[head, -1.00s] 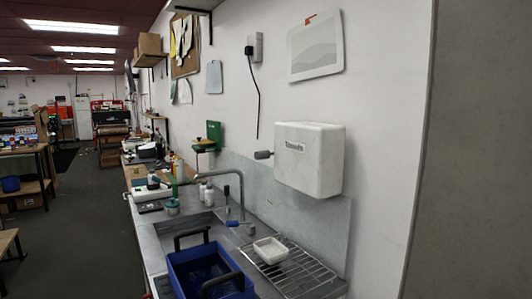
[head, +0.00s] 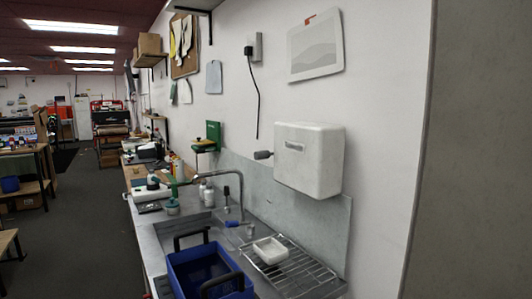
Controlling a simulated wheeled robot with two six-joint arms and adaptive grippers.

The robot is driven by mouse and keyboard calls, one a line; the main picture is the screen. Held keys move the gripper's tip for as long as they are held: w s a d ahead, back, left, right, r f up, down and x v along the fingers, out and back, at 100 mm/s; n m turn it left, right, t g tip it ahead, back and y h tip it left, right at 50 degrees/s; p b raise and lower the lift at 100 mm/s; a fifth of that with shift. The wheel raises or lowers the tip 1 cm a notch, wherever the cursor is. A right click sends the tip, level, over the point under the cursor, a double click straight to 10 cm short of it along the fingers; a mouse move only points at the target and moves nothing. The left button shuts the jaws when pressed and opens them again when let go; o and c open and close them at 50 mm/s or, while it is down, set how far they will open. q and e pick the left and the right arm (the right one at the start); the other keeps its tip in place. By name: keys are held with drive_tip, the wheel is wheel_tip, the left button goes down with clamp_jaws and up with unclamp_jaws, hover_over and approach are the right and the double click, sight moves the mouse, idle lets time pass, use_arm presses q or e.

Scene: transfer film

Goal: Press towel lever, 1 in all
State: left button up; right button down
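A white towel dispenser (head: 309,160) is fixed to the wall right of the middle in the head view. Nothing touches the lever. Neither of my grippers shows in the head view.
Below the dispenser is a metal counter with a sink, a curved faucet (head: 222,175), a wire rack (head: 300,268) and a small white tray (head: 270,250) on it. A blue crate (head: 205,270) with dark handles stands in front. Open floor (head: 85,240) lies to the left.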

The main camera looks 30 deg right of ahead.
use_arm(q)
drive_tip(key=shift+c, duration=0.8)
